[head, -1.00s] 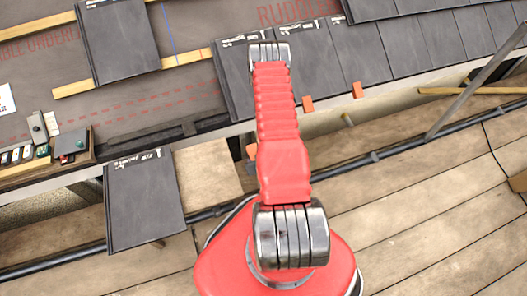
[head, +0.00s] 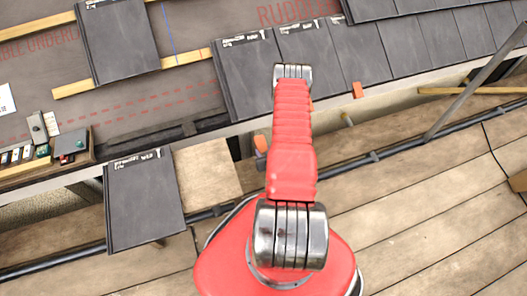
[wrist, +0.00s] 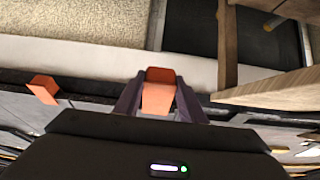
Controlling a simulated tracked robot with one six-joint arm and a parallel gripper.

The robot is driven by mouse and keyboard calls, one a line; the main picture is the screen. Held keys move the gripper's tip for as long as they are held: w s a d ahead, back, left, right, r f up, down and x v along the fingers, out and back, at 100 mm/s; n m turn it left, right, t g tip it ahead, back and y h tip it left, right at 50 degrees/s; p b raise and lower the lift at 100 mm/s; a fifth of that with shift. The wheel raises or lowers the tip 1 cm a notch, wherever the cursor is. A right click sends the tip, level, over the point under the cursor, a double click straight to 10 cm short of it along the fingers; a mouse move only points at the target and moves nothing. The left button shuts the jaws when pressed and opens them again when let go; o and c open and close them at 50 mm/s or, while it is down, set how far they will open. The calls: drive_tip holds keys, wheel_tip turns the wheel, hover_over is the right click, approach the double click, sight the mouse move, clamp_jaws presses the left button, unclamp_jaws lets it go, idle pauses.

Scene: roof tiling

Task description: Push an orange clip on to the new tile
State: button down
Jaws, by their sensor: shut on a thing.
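My gripper (wrist: 158,103) has its dark fingers shut on an orange clip (wrist: 159,90), seen in the wrist view. In the head view the held clip (head: 260,143) shows just left of my red arm, below the eave edge and apart from the tiles. My arm hides most of the gripper there. The leftmost dark grey tile of the laid row (head: 245,80), with white marks on top, is likely the new tile; its lower edge shows no clip in the visible part. Another orange clip (head: 357,90) sits at the row's lower edge; one more is mostly behind my arm.
A loose tile (head: 145,205) lies at lower left beside a plywood board (head: 208,172). A tray of small items (head: 45,155) stands at far left. Another tile (head: 118,42) lies on the battens. A diagonal metal pole (head: 470,85) stands at right, above wooden decking (head: 430,210).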

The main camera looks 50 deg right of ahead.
drive_tip(key=shift+w, duration=0.1)
drive_tip(key=w+d+f, duration=0.1)
drive_tip(key=w+d, duration=0.3)
drive_tip(key=w, duration=0.4)
drive_tip(key=shift+w+d, duration=0.25)
drive_tip(key=shift+d, duration=0.15)
idle(0.7)
drive_tip(key=shift+w+d+r, duration=0.35)
drive_tip(key=shift+w+r, duration=0.1)
drive_tip(key=shift+w, duration=0.15)
drive_tip(key=shift+w+d+r, duration=0.3)
drive_tip(key=shift+w+r, duration=0.1)
drive_tip(key=shift+w, duration=0.2)
drive_tip(key=shift+w+d+r, duration=0.35)
drive_tip(key=shift+w+r, duration=0.1)
drive_tip(key=shift+w, duration=0.15)
idle(4.2)
